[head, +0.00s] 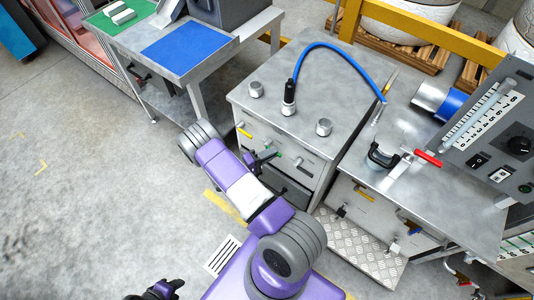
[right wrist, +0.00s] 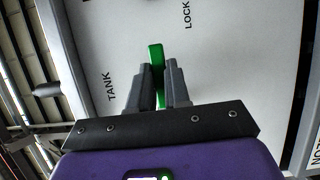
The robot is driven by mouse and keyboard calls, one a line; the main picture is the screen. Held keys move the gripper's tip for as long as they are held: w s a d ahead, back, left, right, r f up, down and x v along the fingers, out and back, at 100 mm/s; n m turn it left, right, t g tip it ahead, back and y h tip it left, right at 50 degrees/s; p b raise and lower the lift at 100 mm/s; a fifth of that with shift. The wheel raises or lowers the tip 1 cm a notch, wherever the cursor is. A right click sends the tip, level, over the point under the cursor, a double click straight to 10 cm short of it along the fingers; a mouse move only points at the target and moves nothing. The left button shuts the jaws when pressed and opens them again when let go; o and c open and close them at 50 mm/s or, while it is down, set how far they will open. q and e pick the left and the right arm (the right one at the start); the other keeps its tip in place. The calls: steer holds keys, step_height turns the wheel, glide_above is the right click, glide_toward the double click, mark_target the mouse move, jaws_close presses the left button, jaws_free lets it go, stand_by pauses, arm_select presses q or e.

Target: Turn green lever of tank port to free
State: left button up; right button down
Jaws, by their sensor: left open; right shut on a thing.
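The green lever (right wrist: 156,58) stands up from the pale front panel in the right wrist view, between the two grey fingers of my right gripper (right wrist: 157,84), which is shut on it. The word LOCK is printed to its upper right and TANK to its left. In the head view my right gripper (head: 263,157) is at the front of the grey metal cabinet (head: 270,115), where a small bit of green (head: 276,153) shows. My left gripper (head: 170,288) is at the bottom edge, away from the cabinet and open; its fingers show only in part.
A yellow lever (head: 244,131) is left of my right gripper on the cabinet front. A blue hose (head: 345,53) arches above the cabinet top. To the right, a lower bench carries a red-handled valve (head: 428,158) and a control panel (head: 500,145). The floor at left is clear.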

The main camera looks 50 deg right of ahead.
steer(key=c, duration=1.1)
jaws_free()
steer(key=v, duration=0.7)
steer(key=shift+a, duration=0.25)
